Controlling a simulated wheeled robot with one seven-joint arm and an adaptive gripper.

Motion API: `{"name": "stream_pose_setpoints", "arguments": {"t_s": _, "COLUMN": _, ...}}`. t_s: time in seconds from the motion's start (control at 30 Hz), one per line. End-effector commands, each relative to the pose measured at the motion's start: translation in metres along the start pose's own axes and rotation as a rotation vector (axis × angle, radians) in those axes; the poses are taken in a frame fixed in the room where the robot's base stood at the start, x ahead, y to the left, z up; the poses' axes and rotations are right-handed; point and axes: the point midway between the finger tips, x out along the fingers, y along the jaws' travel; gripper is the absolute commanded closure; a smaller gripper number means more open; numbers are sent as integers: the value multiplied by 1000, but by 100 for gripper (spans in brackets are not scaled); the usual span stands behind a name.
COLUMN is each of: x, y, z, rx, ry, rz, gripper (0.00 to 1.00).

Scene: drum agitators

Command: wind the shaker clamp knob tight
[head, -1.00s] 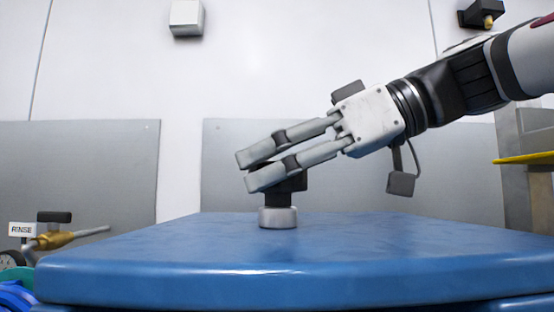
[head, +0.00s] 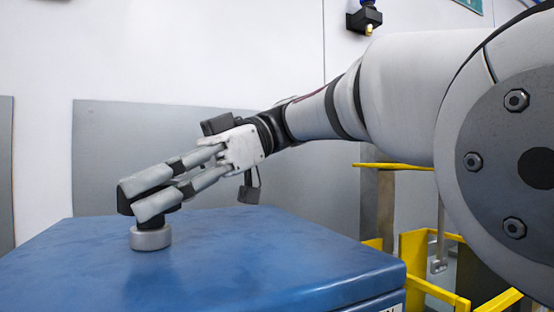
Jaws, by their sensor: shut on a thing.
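The clamp knob (head: 124,202) is black and stands upright on a short round silver collar (head: 150,237). The collar sits on the blue top of the shaker (head: 230,265), left of the picture's middle. My gripper (head: 150,196) reaches in from the right, tilted downward, with its two grey fingers shut on the knob. The fingers hide most of the knob. The fingertips are a little above the collar.
The blue top is otherwise clear. Yellow rails (head: 428,290) stand to the right of the blue body. Grey panels (head: 200,150) line the white wall behind. A dark fitting with a yellow tip (head: 366,20) hangs high on the wall.

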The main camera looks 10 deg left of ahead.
Motion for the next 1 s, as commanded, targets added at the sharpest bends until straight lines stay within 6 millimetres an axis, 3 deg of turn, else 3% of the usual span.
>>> {"name": "stream_pose_setpoints", "arguments": {"t_s": 0.5, "x": -1, "y": -1, "z": -2, "rx": -74, "ry": 0, "rz": -192, "gripper": 74}}
{"name": "stream_pose_setpoints", "arguments": {"t_s": 1.0, "x": 1, "y": -1, "z": 2, "rx": -94, "ry": -2, "rz": -242, "gripper": 74}}
